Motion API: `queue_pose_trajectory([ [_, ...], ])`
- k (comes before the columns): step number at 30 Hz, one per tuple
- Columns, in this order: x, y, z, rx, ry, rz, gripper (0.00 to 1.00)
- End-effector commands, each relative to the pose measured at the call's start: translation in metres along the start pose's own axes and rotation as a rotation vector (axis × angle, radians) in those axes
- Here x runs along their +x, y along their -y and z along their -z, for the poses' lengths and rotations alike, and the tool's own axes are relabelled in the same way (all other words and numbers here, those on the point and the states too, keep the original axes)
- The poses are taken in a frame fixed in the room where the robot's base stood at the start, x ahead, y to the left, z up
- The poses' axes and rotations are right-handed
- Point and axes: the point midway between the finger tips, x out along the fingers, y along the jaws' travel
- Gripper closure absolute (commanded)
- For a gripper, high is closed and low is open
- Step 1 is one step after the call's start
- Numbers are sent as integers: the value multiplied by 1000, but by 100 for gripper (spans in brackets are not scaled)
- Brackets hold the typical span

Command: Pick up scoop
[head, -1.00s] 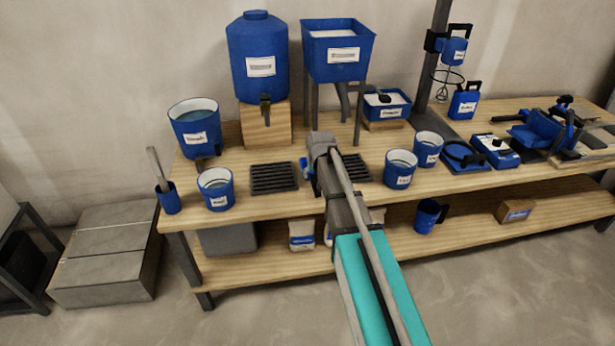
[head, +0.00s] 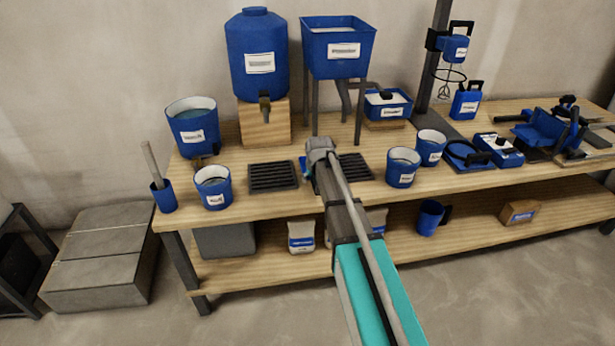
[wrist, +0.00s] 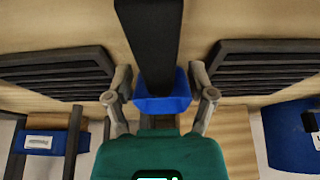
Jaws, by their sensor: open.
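In the wrist view, a blue piece (wrist: 162,103) with a long, broad black bar (wrist: 150,38) sits between my fingers; it looks like the scoop, seen close up. My gripper (wrist: 160,84) is open, one finger on each side of it, with no clear grip on it. In the head view, my gripper (head: 319,152) is over the bench between two dark grates. A small bit of blue (head: 304,168) shows just left of it there; my arm hides most of the rest.
Dark grates (head: 272,177) lie on both sides of my gripper. A water tank (head: 257,60) and a hopper (head: 338,55) on legs stand behind. Blue buckets (head: 213,190) (head: 402,170) stand left and right on the bench (head: 235,203).

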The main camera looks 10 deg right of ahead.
Motion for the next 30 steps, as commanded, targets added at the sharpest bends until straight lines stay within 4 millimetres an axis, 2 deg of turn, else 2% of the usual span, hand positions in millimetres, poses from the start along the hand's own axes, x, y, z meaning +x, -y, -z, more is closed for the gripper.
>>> queue_pose_trajectory([
  [12,0,0,0,0,0,0,29],
  [14,0,0,0,0,0,0,38],
  [24,0,0,0,0,0,0,100],
  [30,0,0,0,0,0,0,100],
])
